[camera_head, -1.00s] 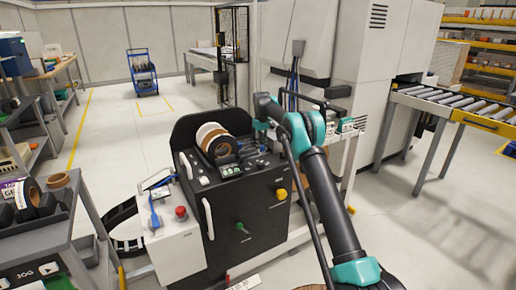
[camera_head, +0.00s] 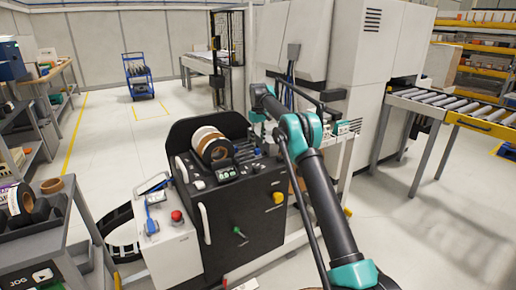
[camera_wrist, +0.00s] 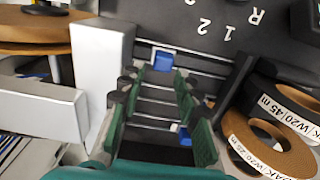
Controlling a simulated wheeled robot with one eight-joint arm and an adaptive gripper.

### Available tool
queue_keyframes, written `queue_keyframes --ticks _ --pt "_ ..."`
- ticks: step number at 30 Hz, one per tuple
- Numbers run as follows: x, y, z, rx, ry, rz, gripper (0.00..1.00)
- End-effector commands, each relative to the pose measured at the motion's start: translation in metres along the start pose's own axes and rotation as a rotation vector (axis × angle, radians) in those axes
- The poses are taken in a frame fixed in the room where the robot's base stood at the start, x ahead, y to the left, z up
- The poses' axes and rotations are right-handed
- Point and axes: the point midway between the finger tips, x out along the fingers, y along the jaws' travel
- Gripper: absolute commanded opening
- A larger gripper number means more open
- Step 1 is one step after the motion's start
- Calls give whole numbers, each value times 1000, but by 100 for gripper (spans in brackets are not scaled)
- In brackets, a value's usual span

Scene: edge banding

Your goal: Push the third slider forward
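The black machine (camera_head: 235,225) carries a slider bank (camera_head: 247,152) on its top panel, beside the tape rolls. In the wrist view, the dark slots run across the panel, with one blue slider knob (camera_wrist: 163,61) near the top and another (camera_wrist: 181,131) lower down. I cannot tell which is the third slider. My gripper (camera_wrist: 158,84) is open, with its green-padded fingers apart over the slider bank. Nothing is clearly held between them. Contact with a slider cannot be told. In the head view, the gripper itself cannot be made out.
A white box-like part (camera_wrist: 100,70) is close on the left. A white control box (camera_head: 172,242) with a red button adjoins the machine.

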Motion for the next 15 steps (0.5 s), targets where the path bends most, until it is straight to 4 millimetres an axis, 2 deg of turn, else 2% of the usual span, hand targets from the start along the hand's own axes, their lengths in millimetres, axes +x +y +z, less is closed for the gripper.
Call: queue_keyframes --ticks 1,6,15 --pt "-12 0 0 0 0 0 33" --pt "-41 0 0 0 0 0 33" --pt "-61 1 0 1 0 0 33"
